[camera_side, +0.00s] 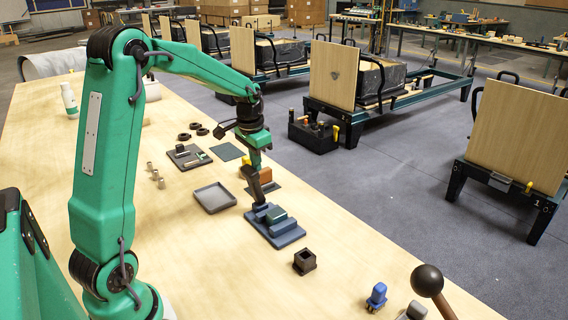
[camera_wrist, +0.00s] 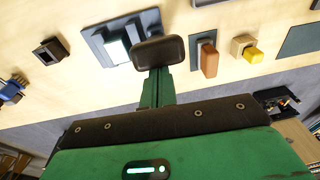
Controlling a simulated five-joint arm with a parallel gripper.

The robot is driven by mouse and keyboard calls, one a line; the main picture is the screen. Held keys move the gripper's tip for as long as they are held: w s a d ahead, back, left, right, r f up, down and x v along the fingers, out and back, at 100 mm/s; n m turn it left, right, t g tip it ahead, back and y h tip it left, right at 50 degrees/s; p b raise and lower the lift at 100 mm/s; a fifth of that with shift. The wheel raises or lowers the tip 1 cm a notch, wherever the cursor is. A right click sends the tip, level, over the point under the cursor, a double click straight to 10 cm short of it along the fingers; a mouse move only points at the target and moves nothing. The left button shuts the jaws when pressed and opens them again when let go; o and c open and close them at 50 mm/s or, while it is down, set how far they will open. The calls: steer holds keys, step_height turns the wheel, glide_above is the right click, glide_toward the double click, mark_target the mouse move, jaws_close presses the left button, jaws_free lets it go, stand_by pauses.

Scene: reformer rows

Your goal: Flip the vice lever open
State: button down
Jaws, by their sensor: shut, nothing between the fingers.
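A blue-grey stepped block on a flat plate, which looks like the vice (camera_side: 287,238), sits on the wooden bench in the side view, with a small dark green block (camera_side: 275,214) on it. In the wrist view the vice (camera_wrist: 95,38) is at the top, left of my gripper (camera_wrist: 160,52). In the side view my gripper (camera_side: 259,202) points down with dark fingers shut and empty, its tips at the vice's back left edge. I cannot tell whether they touch it. I cannot make out a lever on the vice; the fingers cover part of it.
An orange block (camera_wrist: 208,58) and a yellow-topped block (camera_wrist: 252,52) are right of my gripper in the wrist view. A grey tray (camera_side: 214,198) lies left of the vice. A black square socket (camera_side: 304,261) stands in front. A ball-ended stick (camera_side: 427,281) rises at bottom right.

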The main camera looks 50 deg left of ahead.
steer(key=shift+s, duration=0.25)
steer(key=shift+r, duration=0.2)
steer(key=shift+r, duration=0.6)
steer(key=shift+w+r, duration=0.15)
steer(key=s+r, duration=0.3)
steer(key=s, duration=0.5)
steer(key=shift+s+r, duration=0.4)
stand_by(0.6)
stand_by(0.3)
